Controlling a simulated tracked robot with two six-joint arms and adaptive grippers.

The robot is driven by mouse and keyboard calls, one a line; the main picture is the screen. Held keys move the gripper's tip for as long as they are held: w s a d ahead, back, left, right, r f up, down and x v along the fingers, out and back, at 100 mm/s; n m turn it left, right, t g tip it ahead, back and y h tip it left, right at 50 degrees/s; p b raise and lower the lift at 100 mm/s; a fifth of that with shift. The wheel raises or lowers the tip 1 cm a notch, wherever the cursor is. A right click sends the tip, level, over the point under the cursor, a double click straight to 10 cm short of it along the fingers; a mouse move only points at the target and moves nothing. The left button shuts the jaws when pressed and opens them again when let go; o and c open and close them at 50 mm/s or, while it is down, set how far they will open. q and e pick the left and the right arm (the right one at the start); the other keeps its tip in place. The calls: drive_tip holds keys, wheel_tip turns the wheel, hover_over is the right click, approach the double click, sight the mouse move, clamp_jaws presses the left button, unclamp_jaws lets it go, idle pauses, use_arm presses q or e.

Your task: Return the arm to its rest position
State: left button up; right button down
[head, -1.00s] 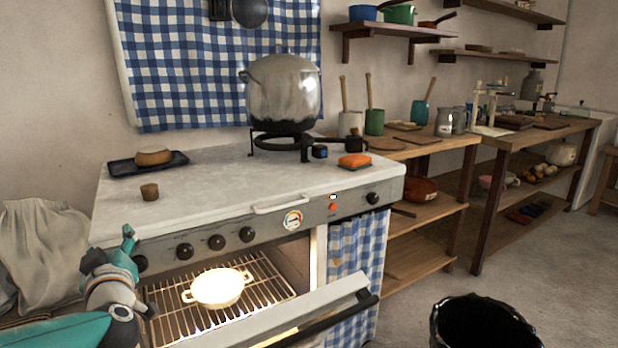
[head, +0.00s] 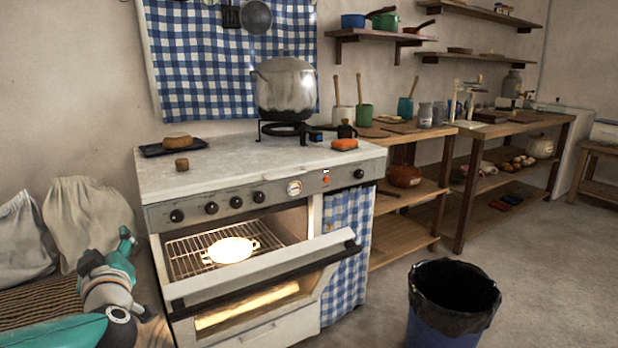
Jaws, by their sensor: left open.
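My left arm comes in at the lower left, with its teal and grey left gripper (head: 122,246) raised in front of the sacks, left of the stove. The gripper is open, and I see nothing held in it. It is apart from the white dish (head: 231,250), which sits on the wire rack (head: 185,264) inside the lit oven. The oven door (head: 262,262) is open, tilted outward. My right gripper is not in view.
Pale sacks (head: 85,215) stand at left. A lined bin (head: 454,300) stands at front right. Floor right of the bin is clear.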

use_arm(q)
wheel_tip(320, 180, down, 18)
drive_tip(key=w+d+r+m+g+h, duration=0.1)
drive_tip(key=w+d+m+g+h, duration=0.1)
drive_tip(key=m, duration=0.1)
drive_tip(key=s+d+f+m+g+h, duration=0.2)
drive_tip(key=s+d+f, duration=0.25)
drive_tip(key=f, duration=0.55)
drive_tip(key=s+d+f+m+g+h, duration=0.1)
drive_tip(key=s+d+f+g+h, duration=0.25)
drive_tip(key=f, duration=0.65)
drive_tip(key=s+d+f+m+g+h, duration=0.1)
drive_tip(key=s+d+f+m+h, duration=0.1)
drive_tip(key=s+d+f, duration=0.6)
drive_tip(key=s+d+f+m+g+h, duration=0.1)
drive_tip(key=s+d+f+g+h, duration=0.2)
drive_tip(key=s, duration=0.4)
drive_tip(key=s+d+f+m+g, duration=0.1)
drive_tip(key=s+d+f+g, duration=0.2)
drive_tip(key=s+f, duration=0.35)
wheel_tip(320, 180, up, 30)
drive_tip(key=s+p, duration=0.1)
drive_tip(key=p, duration=2.7)
drive_tip(key=shift+s+r+n+h+p, duration=0.15)
drive_tip(key=shift+s+n+h+p, duration=0.15)
drive_tip(key=shift+s+n+h, duration=0.1)
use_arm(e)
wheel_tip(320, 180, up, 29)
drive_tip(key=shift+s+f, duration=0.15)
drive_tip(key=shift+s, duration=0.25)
